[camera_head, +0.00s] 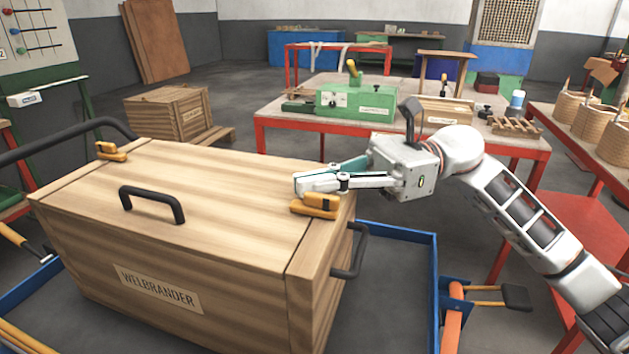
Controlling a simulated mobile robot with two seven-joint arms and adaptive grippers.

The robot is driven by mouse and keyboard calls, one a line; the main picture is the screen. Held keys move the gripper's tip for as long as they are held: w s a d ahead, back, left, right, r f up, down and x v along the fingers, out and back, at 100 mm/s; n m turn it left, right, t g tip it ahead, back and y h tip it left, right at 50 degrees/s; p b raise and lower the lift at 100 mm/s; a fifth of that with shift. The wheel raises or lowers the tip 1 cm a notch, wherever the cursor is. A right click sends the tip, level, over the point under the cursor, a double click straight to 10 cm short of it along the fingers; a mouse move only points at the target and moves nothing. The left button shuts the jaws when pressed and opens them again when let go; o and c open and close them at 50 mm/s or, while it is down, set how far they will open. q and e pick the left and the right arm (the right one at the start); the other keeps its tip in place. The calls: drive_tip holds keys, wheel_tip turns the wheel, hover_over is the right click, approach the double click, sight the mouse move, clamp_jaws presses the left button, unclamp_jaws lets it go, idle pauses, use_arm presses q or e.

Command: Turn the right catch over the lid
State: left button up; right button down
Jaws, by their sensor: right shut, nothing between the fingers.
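A wooden crate with a closed lid (200,175) stands in front of me, with a black handle (152,197) on the lid. The right catch (316,207), yellow, sits at the lid's right end. It lies sideways and seems to cross the seam between lid and end strip. The left catch (111,152), also yellow, sits at the lid's far left corner. My right gripper (298,184) is shut and empty, its fingertips just behind and above the right catch's left end. I cannot tell whether they touch it. My left gripper is out of view.
The crate stands in a blue-rimmed cart (436,285). A black side handle (357,250) sticks out from its right end. Behind, a red-edged table (290,122) holds a green machine (355,100). Baskets stand on a bench (560,140) at right.

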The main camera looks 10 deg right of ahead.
drive_tip(key=shift+d, duration=0.1)
drive_tip(key=w+d, duration=0.1)
drive_tip(key=d, duration=1)
drive_tip(key=shift+w+d, duration=0.35)
drive_tip(key=shift+w, duration=0.05)
